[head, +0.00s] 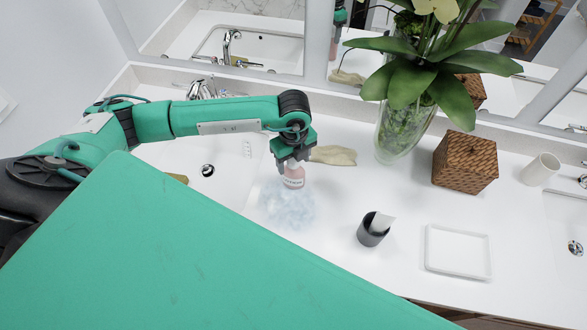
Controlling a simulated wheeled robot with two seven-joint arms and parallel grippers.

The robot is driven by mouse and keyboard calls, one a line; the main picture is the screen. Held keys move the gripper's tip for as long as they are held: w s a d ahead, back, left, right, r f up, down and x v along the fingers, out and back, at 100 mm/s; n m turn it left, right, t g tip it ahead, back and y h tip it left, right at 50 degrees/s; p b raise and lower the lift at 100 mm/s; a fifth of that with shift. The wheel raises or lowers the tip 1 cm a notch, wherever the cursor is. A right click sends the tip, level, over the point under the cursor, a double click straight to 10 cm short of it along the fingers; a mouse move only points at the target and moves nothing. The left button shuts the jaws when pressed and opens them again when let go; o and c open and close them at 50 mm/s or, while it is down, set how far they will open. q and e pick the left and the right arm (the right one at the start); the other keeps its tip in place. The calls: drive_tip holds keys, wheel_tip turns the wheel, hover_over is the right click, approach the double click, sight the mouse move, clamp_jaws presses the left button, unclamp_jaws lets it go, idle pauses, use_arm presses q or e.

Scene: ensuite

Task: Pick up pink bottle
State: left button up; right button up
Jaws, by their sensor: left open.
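The pink bottle (293,179) stands upright on the white counter, left of the middle in the head view. It has a pale label, and its top is hidden by my left gripper (291,166). My left gripper points down from above, with its open fingers at the upper part of the bottle. I cannot tell whether the fingers touch it. My right gripper is not in view.
A pale fluffy puff (288,208) lies just in front of the bottle, and a beige cloth (334,156) lies behind right. A glass plant vase (402,130), woven box (464,162), dark cup (371,234) and white tray (458,268) stand right. A sink (226,185) lies left.

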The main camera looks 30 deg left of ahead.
use_arm(q)
drive_tip(key=shift+f, duration=0.2)
clamp_jaws()
idle(0.4)
